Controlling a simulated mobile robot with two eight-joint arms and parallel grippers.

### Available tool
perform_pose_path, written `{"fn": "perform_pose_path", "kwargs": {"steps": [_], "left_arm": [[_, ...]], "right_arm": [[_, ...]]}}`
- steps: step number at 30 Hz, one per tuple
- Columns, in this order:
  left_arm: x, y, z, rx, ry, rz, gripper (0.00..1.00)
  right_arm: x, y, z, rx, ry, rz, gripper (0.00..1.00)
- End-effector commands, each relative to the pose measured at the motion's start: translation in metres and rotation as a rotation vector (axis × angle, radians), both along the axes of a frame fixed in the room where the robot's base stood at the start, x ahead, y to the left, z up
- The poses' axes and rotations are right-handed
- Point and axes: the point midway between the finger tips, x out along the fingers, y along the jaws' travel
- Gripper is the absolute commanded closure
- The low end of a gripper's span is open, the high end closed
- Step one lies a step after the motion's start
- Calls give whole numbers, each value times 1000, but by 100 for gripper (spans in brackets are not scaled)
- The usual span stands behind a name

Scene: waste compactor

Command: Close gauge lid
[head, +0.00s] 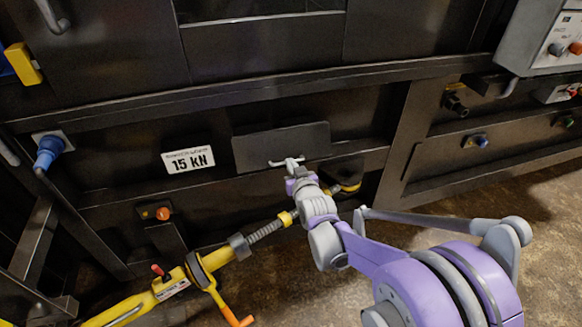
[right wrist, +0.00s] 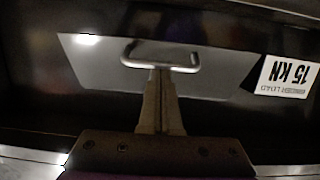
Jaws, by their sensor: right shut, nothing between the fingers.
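The gauge lid is a dark flat rectangular panel (head: 262,150) on the front of the machine, right of the "15 kN" label. In the right wrist view it is a grey panel (right wrist: 100,65). A pale bar handle (head: 287,162) sits at its lower edge; the handle also shows in the right wrist view (right wrist: 160,63). My right gripper (head: 292,172) is shut and empty, with its fingertips (right wrist: 160,72) at the middle of the handle. I cannot tell whether they touch it. I cannot tell whether the lid lies fully flush. My left gripper is not in view.
The "15 kN" label (head: 188,159) is left of the lid. A yellow tool with an orange-tipped lever (head: 205,265) extends along the machine's lower front. A blue plug (head: 48,152) is at left. A grey control box (head: 545,40) is at upper right. Bare floor (head: 540,215) lies at right.

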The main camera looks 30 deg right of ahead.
Motion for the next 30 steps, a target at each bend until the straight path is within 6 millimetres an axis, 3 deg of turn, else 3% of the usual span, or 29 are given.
{"fn": "perform_pose_path", "kwargs": {"steps": [4, 15, 30], "left_arm": [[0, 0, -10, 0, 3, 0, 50], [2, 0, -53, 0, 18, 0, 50], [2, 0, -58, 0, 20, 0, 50]], "right_arm": [[6, -1, -15, -44, -181, 5, 100], [24, -5, -40, -74, -308, 6, 100], [33, -7, -44, -76, -316, 5, 100]]}}
